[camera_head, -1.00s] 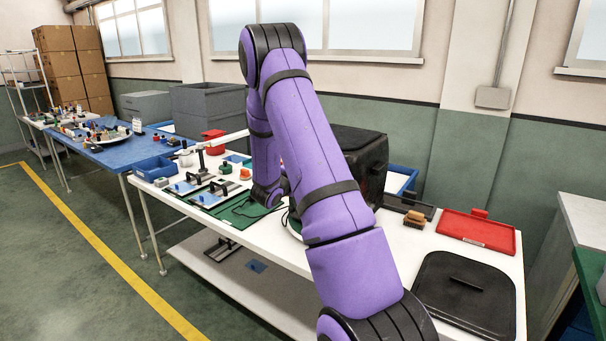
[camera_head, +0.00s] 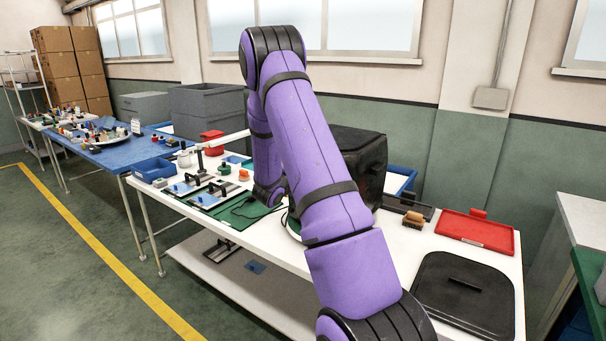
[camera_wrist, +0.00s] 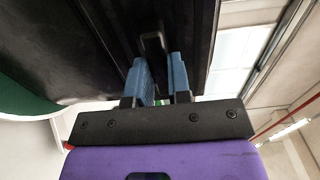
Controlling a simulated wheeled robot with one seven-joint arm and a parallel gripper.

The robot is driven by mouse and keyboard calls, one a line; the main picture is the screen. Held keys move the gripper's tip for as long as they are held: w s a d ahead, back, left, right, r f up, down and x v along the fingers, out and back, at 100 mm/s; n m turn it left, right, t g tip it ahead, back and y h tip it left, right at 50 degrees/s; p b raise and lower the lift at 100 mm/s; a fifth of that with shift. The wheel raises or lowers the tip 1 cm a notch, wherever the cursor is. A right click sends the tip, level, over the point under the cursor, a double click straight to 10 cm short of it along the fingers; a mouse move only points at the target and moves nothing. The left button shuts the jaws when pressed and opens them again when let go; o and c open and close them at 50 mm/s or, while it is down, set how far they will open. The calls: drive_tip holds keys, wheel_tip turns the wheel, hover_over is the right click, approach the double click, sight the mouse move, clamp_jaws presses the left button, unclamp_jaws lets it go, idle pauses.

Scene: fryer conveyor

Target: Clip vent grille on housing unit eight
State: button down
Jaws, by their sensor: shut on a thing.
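In the wrist view my gripper (camera_wrist: 158,68) has blue fingers, shut on a small black loop handle (camera_wrist: 152,40). I cannot tell whether this panel is the vent grille or a face of the housing unit. In the head view a black box-shaped unit (camera_head: 362,160) stands on the white table, partly behind my purple arm. My gripper and the face of the unit in front of it are hidden there by the arm.
The white table (camera_head: 395,245) carries a black lid-like panel (camera_head: 465,295), a red tray (camera_head: 476,232), a brush (camera_head: 414,219) and a green mat (camera_head: 235,212) with small parts. A blue bin (camera_head: 154,169) and grey crate (camera_head: 207,108) are on the left. Floor at left is clear.

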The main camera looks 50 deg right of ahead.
drive_tip(key=shift+d, duration=0.55)
idle(0.4)
drive_tip(key=shift+a, duration=0.8)
idle(0.4)
idle(0.5)
